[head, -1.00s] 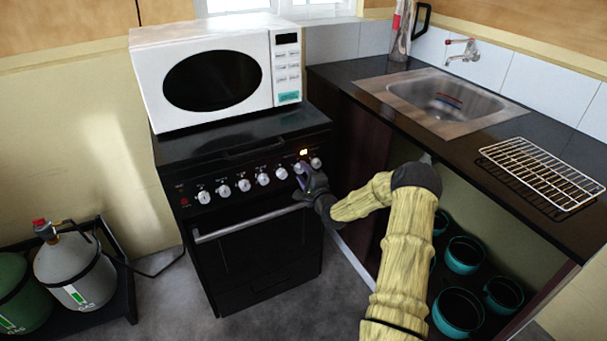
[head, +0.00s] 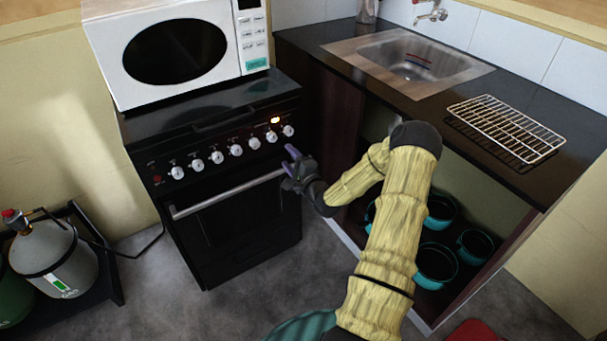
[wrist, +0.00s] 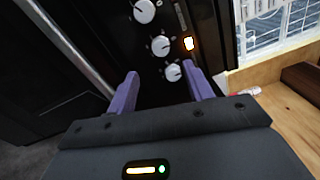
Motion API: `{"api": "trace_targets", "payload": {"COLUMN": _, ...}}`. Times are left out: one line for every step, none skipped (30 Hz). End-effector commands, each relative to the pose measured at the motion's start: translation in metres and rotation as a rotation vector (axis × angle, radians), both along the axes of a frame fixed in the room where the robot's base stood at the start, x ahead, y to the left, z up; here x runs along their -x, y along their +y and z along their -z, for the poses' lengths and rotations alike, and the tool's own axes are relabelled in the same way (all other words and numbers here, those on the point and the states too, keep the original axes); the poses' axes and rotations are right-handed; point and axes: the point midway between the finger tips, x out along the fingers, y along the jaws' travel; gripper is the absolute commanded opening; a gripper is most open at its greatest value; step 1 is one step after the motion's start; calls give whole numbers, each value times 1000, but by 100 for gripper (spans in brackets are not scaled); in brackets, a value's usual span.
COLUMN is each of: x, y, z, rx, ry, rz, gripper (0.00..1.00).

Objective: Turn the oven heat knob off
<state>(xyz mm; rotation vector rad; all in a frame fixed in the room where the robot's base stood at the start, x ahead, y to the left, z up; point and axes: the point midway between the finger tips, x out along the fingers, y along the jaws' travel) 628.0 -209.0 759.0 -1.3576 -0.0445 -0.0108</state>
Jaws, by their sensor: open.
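The black oven (head: 240,235) stands left of centre in the head view, with a row of several white knobs (head: 236,150) on its front panel. A small orange light (head: 275,120) glows above the knobs near the right end. In the wrist view, the lit light (wrist: 189,44) sits close to two white knobs, the end knob (wrist: 173,73) and its neighbour (wrist: 160,46). My gripper (head: 291,158) is open and empty, in front of the panel's right end and apart from it. In the wrist view its purple fingers (wrist: 160,90) are spread, with the end knob beyond the gap.
A white microwave (head: 175,50) sits on the oven. An oven handle (head: 228,194) runs below the knobs. A counter with a sink (head: 410,62) and wire rack (head: 506,128) is at right, teal pots (head: 436,262) beneath. Gas bottles (head: 55,262) stand left; floor before the oven is clear.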

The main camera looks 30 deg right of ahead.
Motion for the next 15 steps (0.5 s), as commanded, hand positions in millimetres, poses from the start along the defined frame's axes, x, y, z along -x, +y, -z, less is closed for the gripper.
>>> {"api": "trace_targets", "payload": {"x": 11, "y": -2, "z": 0, "rx": -2, "ry": 2, "rz": 3, "gripper": 51}}
{"api": "trace_targets", "payload": {"x": 17, "y": -2, "z": 1, "rx": -2, "ry": 3, "rz": 2, "gripper": 51}}
{"api": "trace_targets", "payload": {"x": 25, "y": -2, "z": 1, "rx": -2, "ry": 3, "rz": 2, "gripper": 51}}
{"api": "trace_targets", "payload": {"x": 32, "y": -3, "z": 2, "rx": -2, "ry": 3, "rz": 4, "gripper": 51}}
{"api": "trace_targets", "payload": {"x": 38, "y": -3, "z": 2, "rx": -2, "ry": 4, "rz": 4, "gripper": 51}}
{"api": "trace_targets", "payload": {"x": 45, "y": -3, "z": 3, "rx": -2, "ry": 3, "rz": 3, "gripper": 51}}
{"api": "trace_targets", "payload": {"x": 51, "y": -3, "z": 3, "rx": -3, "ry": 3, "rz": 4, "gripper": 51}}
{"api": "trace_targets", "payload": {"x": 56, "y": -3, "z": 3, "rx": -3, "ry": 3, "rz": 5, "gripper": 51}}
{"api": "trace_targets", "payload": {"x": 62, "y": -3, "z": 3, "rx": -2, "ry": 3, "rz": 3, "gripper": 51}}
{"api": "trace_targets", "payload": {"x": 66, "y": -3, "z": 3, "rx": -1, "ry": 2, "rz": 4, "gripper": 51}}
{"api": "trace_targets", "payload": {"x": 70, "y": -3, "z": 3, "rx": -2, "ry": 2, "rz": 4, "gripper": 51}}
{"api": "trace_targets", "payload": {"x": 74, "y": -3, "z": 4, "rx": -2, "ry": 2, "rz": 4, "gripper": 51}}
{"api": "trace_targets", "payload": {"x": 76, "y": -3, "z": 4, "rx": -2, "ry": 2, "rz": 3, "gripper": 51}}
{"api": "trace_targets", "payload": {"x": 78, "y": -2, "z": 4, "rx": -1, "ry": 2, "rz": 3, "gripper": 51}}
{"api": "trace_targets", "payload": {"x": 80, "y": -2, "z": 4, "rx": -1, "ry": 1, "rz": 2, "gripper": 51}}
